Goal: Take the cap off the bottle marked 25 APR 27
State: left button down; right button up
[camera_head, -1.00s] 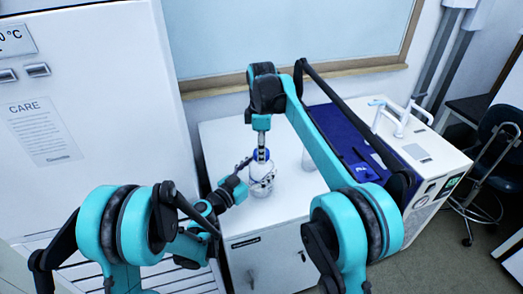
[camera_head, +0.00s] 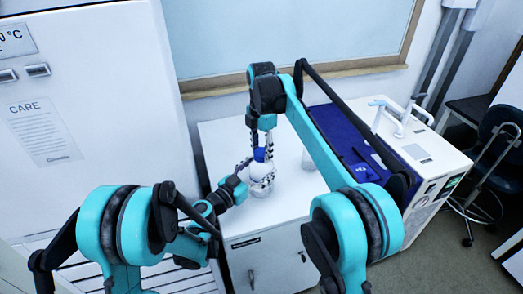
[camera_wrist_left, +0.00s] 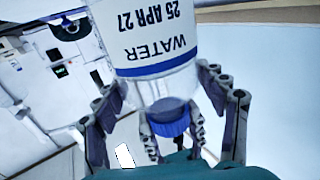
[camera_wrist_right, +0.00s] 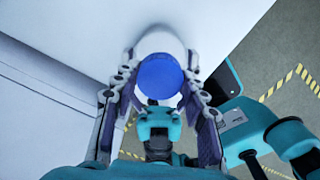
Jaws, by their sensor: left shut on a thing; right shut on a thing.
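The bottle marked 25 APR 27 (camera_wrist_left: 155,30), also labelled WATER, fills the top of the left wrist view, its label upside down there. It stands on the white cabinet in the head view (camera_head: 262,185). My left gripper (camera_head: 248,172) is shut around the bottle from the left side. My right gripper (camera_head: 261,150) comes down from above and is shut on the blue cap (camera_wrist_right: 160,77). The cap also shows at the bottle's neck in the left wrist view (camera_wrist_left: 168,117). I cannot tell whether its thread is loosened.
A white and blue instrument (camera_head: 425,155) is at the right. A tall white unit (camera_head: 100,100) stands at the left, and a wall is behind.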

aim_at(262, 152)
jog(key=shift+r, duration=0.2)
jog(key=shift+r, duration=0.9)
jog(key=shift+r, duration=2.05)
pick_arm(q)
jog(key=shift+c, duration=0.5)
grip_release()
